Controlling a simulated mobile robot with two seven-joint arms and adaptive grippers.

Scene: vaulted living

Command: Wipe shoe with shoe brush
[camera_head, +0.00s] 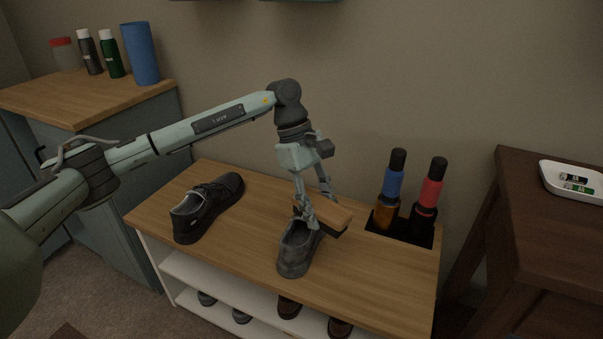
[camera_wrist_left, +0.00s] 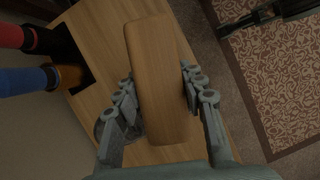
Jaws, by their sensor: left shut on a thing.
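My left gripper (camera_head: 314,209) is shut on a wooden shoe brush (camera_head: 333,216) with dark bristles on its underside. In the left wrist view the brush (camera_wrist_left: 160,75) lies between the two fingers. The brush is over one end of a grey shoe (camera_head: 297,252) on the bench top; I cannot tell whether the bristles touch it. The gripper hides part of this shoe. A second dark lace-up shoe (camera_head: 208,205) stands to the left on the same bench, apart from the gripper. My right gripper is not in view.
The wooden bench (camera_head: 376,290) has more shoes on its lower shelf (camera_head: 225,295). A blue-banded bottle (camera_head: 391,187) and a red-banded bottle (camera_head: 429,197) stand in a dark tray at its right. A dark table (camera_head: 553,215) is at right, a cabinet (camera_head: 70,98) at left.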

